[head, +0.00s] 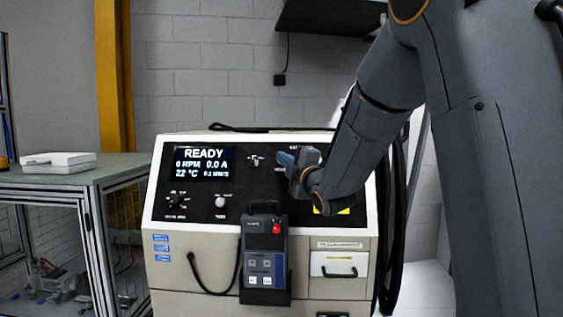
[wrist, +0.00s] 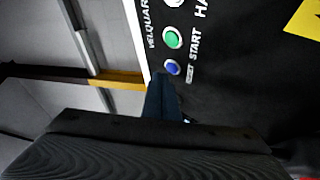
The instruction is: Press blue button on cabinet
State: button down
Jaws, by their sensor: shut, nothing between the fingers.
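The cabinet (head: 160,210) stands in the middle of the head view, with a black sloping panel and a lit screen (head: 204,164) reading READY. My gripper (head: 286,159) is over the upper right part of the panel. Its shut, empty fingers (wrist: 162,80) end right beside the blue button in the wrist view; whether they touch it I cannot tell. The blue button is hidden behind my gripper in the head view.
A handheld pendant (head: 263,250) with a red button hangs on the cabinet front, its cable looping left. A yellow label (wrist: 305,20) is on the panel. A glass-sided table (head: 120,168) with a white box (head: 58,162) stands at left.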

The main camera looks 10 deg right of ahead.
jog(key=shift+s, duration=0.1)
jog(key=s, duration=0.1)
jog(key=s+a+r, duration=0.1)
jog(key=s, duration=0.1)
jog(key=s+r+p, duration=0.1)
jog(key=s, duration=0.1)
jog(key=shift+a+r, duration=0.25)
jog(key=shift+a, duration=0.1)
dwell(0.7)
